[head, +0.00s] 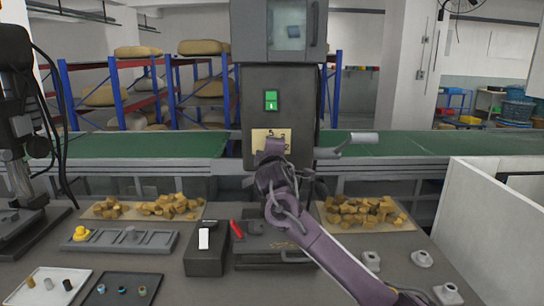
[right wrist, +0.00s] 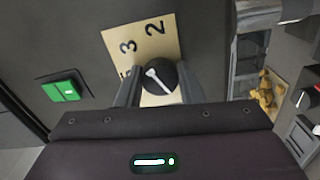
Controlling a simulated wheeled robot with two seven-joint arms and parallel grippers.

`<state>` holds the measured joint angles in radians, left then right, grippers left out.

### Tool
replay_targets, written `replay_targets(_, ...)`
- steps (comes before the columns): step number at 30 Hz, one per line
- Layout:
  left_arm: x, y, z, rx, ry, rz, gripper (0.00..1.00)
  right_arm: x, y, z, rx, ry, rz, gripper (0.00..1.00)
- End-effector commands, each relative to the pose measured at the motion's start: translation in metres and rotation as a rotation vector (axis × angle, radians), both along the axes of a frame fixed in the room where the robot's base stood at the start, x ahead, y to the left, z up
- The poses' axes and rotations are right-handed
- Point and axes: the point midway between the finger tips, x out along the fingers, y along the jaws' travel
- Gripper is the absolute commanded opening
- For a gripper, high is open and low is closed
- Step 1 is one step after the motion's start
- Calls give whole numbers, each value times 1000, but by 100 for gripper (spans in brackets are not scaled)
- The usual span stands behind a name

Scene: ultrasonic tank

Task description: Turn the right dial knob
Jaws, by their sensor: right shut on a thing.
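The dial knob (right wrist: 160,76) is round and black with a white pointer, on a beige number plate (right wrist: 136,40) on the dark machine front. In the right wrist view the digits 3 and 2 show beyond the knob, and another digit is partly hidden. My right gripper (right wrist: 158,84) is shut on the knob, one finger on each side. The white pointer slants from upper left to lower right. In the head view the number plate (head: 262,134) is partly covered by my right gripper (head: 273,150), which hides the knob. My left gripper is out of view.
A green switch (head: 271,100) sits above the plate. A green conveyor (head: 385,143) runs behind the table. Trays of brown chunks (head: 365,212) flank my right arm. Black boxes and a grey strip (head: 120,242) stand on the table; a white partition (head: 490,215) rises at right.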

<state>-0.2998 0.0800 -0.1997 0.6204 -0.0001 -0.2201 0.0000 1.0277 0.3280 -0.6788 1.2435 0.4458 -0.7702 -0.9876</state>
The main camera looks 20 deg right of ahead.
Motion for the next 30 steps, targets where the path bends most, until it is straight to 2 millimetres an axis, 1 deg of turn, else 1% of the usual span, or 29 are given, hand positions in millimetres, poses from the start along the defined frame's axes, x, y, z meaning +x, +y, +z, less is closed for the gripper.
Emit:
replay_targets(1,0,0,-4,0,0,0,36,0,1,-4,45,-9,1,11)
replay_targets(6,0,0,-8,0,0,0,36,0,1,-4,185,-49,0,11)
replay_targets(15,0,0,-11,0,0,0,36,0,1,-4,368,-100,-1,11)
replay_targets(21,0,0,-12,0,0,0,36,0,0,-4,432,-119,-2,11)
replay_targets(30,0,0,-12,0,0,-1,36,0,0,-3,460,-128,-1,11)
